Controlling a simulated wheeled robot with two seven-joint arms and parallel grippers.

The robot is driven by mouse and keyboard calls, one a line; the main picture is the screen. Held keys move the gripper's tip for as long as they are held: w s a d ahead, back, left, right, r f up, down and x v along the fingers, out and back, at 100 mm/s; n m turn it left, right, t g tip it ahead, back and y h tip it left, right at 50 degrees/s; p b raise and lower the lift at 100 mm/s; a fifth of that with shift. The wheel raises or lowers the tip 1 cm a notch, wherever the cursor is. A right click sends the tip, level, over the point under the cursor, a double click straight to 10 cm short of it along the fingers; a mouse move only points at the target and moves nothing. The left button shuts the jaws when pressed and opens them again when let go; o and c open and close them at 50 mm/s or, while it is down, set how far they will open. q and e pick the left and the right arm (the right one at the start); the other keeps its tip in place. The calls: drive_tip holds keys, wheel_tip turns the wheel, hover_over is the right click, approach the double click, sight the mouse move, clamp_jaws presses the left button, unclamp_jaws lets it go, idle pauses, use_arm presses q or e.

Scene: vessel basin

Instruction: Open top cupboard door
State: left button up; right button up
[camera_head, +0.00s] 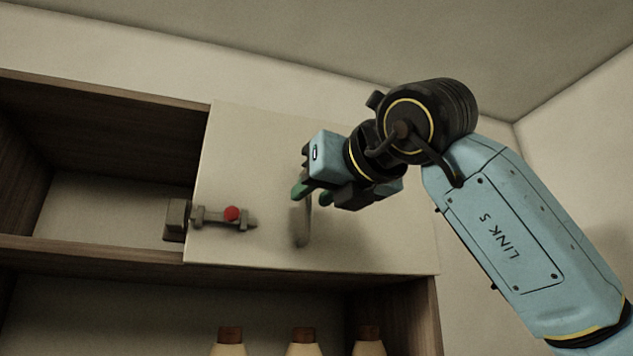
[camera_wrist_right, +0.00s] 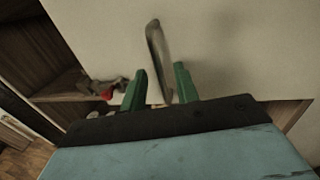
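The top cupboard door (camera_head: 255,150) is a pale flat panel, and it looks closed. A grey upright handle (camera_head: 302,226) stands on it, its upper part hidden by my right gripper in the head view. My right gripper (camera_head: 311,193) is at the door in front of the handle. In the right wrist view the handle (camera_wrist_right: 158,55) shows between the two green fingers (camera_wrist_right: 159,85), which are apart, with gaps beside it. A grey latch with a red knob (camera_head: 232,213) sits at the door's lower left edge; I cannot tell whether it is engaged. My left gripper is not in view.
An open wooden compartment (camera_head: 105,215) lies left of the door. Several bottles with brown caps (camera_head: 304,334) stand on the shelf below. The side wall (camera_head: 580,130) is to the right, and the ceiling is above.

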drive_tip(key=shift+w+a, duration=0.1)
drive_tip(key=shift+w, duration=0.1)
clamp_jaws()
drive_tip(key=shift+s, duration=0.15)
